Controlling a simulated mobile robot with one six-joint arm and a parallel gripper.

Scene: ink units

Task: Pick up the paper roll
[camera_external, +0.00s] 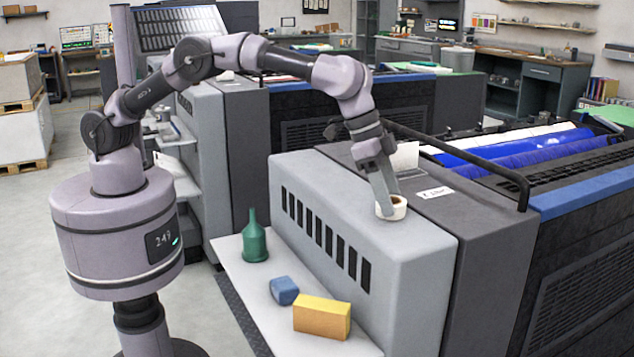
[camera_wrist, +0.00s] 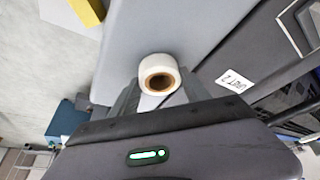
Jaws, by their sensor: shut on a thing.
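The paper roll (camera_external: 398,209) is a small white roll with a brown core. It is at the top of the light grey machine housing, near its right edge. My gripper (camera_external: 386,208) reaches down to it from above and is shut on it. In the wrist view the paper roll (camera_wrist: 159,75) sits between the fingers of my gripper (camera_wrist: 158,92), its core facing the camera. I cannot tell whether the roll touches the housing or is slightly above it.
A black rail (camera_external: 470,163) and blue rollers (camera_external: 505,155) lie right of my gripper. The housing top (camera_external: 330,190) left of the roll is clear.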

